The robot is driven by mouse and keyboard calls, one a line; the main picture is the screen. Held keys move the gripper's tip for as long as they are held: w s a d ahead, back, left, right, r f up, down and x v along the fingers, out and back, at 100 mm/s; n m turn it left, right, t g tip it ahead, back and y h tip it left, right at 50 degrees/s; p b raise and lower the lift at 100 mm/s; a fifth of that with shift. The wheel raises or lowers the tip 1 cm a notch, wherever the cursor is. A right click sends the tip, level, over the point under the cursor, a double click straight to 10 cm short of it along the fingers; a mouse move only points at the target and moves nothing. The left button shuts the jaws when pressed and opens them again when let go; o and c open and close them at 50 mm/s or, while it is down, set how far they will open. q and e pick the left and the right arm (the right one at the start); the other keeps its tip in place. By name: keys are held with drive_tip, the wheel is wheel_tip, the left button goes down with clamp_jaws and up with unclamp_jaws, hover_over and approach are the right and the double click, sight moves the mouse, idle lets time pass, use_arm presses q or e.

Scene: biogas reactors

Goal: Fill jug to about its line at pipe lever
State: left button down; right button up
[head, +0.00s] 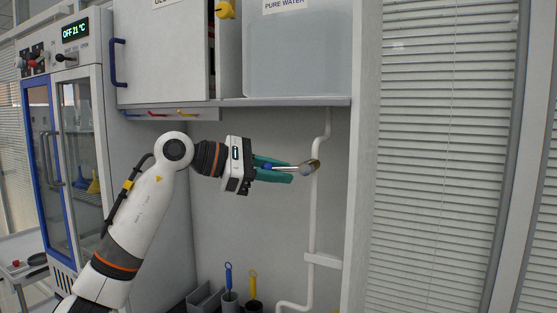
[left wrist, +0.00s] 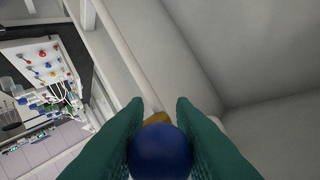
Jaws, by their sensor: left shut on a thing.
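The white pipe (head: 317,210) runs down the wall below the pure water tank (head: 298,55). A brass-coloured valve (head: 315,163) sits on the pipe, and a thin metal lever with a blue ball knob (head: 267,166) reaches left from it. My left gripper (head: 288,171) has its green fingers shut on the blue knob. In the left wrist view the knob (left wrist: 161,152) sits between the two fingers, with the brass part just behind it. A greyish round end shows near the valve; what it is, I cannot tell. No jug is seen. My right gripper is out of view.
Below are grey containers (head: 205,300), with a blue-handled tool (head: 228,275) and a yellow-handled tool (head: 253,285) standing upright. A shelf edge (head: 240,102) with small coloured hooks is above my arm. A blue-framed glass cabinet (head: 70,150) stands left, and a wall panel edge (head: 362,160) right.

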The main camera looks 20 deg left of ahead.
use_arm(q)
drive_tip(key=shift+a+r+m+y+p, duration=0.1)
drive_tip(key=shift+r+m+y+p, duration=0.25)
drive_tip(key=shift+m+y+p, duration=0.05)
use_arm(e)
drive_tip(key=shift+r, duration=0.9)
use_arm(q)
drive_tip(key=c, duration=1.2)
unclamp_jaws()
drive_tip(key=shift+c, duration=0.2)
drive_tip(key=shift+s+a, duration=0.15)
drive_tip(key=shift+s, duration=0.05)
drive_tip(key=b+v, duration=0.4)
drive_tip(key=v, duration=0.7)
drive_tip(key=shift+a+r, duration=0.2)
drive_tip(key=shift+r, duration=0.15)
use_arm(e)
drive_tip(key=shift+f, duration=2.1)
